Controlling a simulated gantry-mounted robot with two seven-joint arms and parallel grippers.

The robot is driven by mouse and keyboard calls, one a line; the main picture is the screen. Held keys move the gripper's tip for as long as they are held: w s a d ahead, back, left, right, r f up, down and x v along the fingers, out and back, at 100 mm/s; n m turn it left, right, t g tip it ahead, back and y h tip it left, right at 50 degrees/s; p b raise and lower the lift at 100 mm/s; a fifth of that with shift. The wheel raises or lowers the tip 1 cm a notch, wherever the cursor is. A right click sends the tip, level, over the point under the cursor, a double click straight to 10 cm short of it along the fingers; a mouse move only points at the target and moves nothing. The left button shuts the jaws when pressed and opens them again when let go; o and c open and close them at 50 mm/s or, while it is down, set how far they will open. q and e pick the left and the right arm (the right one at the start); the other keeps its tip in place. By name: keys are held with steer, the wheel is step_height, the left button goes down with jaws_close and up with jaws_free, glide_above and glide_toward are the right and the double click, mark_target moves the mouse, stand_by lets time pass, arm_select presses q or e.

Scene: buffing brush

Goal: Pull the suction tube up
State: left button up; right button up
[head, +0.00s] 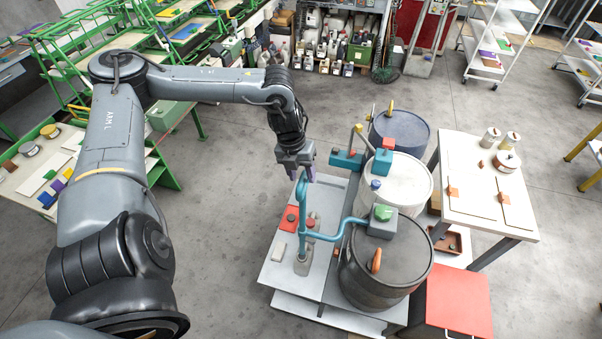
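The suction tube (302,218) is a teal pipe standing upright at the left side of the low grey platform, its foot in a small grey block. A teal side pipe (332,236) runs from it to a grey-green box on the dark front drum (385,262). My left gripper (301,178) points down at the tube's upper end. Its fingers are small here, and I cannot tell whether they touch the tube or stand just behind or above it. My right gripper is not in view.
A white drum (407,180) and a blue drum (400,128) stand behind the dark drum. A white table (468,200) with jars is at right, a red-topped stand (459,302) at front right. Green-framed benches fill the left. Grey floor is free between benches and platform.

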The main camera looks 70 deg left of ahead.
arm_select(q)
steer(key=shift+f, duration=0.15)
steer(key=shift+s+a+r, duration=0.1)
steer(key=shift+r, duration=0.3)
step_height(320, 180, up, 10)
steer(key=s+a+b, duration=0.1)
steer(key=b, duration=0.1)
steer(key=shift+s, duration=0.25)
steer(key=shift+f, duration=0.1)
